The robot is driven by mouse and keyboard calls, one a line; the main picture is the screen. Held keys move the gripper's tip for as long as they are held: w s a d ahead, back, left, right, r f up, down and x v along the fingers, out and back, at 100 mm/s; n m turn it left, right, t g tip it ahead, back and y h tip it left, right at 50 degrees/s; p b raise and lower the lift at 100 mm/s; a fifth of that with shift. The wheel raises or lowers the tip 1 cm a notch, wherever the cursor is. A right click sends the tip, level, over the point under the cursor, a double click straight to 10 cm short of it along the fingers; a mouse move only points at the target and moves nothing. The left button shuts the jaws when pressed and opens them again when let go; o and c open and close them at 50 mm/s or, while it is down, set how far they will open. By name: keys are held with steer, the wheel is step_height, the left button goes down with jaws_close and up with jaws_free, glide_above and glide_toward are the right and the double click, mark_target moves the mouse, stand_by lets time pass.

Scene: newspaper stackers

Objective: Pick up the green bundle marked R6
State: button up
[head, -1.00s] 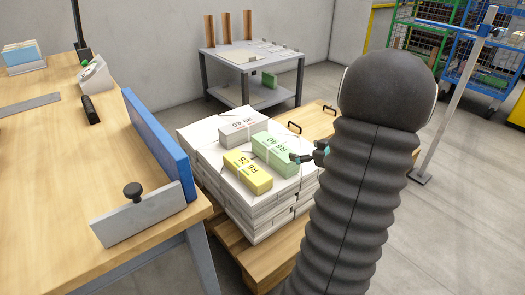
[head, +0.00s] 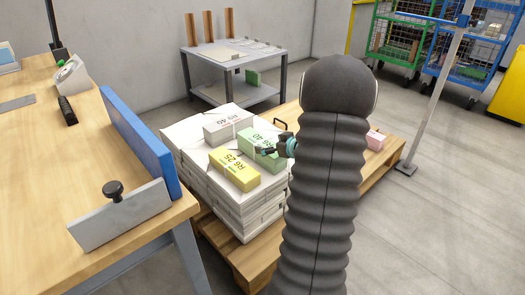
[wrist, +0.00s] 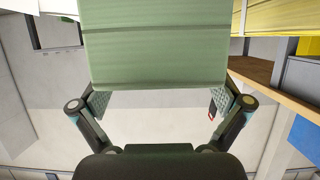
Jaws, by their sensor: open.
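The green bundle marked R6 40 (head: 257,141) lies on top of the white stack on the pallet, its right end partly hidden by my gripper. My gripper (head: 280,147) is open at that end of the bundle. In the wrist view the green bundle (wrist: 155,45) fills the upper middle, with its near edge at the open fingertips (wrist: 160,103), one finger on each side. I cannot tell whether the fingers touch it.
A yellow R6 25 bundle (head: 234,170) and a grey bundle (head: 228,127) lie close by on the white stack (head: 207,184). A pink bundle (head: 375,140) is on the pallet (head: 252,262) at right. A workbench (head: 40,160) with a blue board (head: 138,142) stands at left.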

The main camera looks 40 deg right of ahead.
mark_target(262, 142)
steer(key=x, duration=0.3)
steer(key=shift+w+f+b, duration=0.1)
steer(key=shift+w+b, duration=0.25)
steer(key=shift+c, duration=0.3)
steer(key=c, duration=1.6)
steer(key=shift+c, duration=1.2)
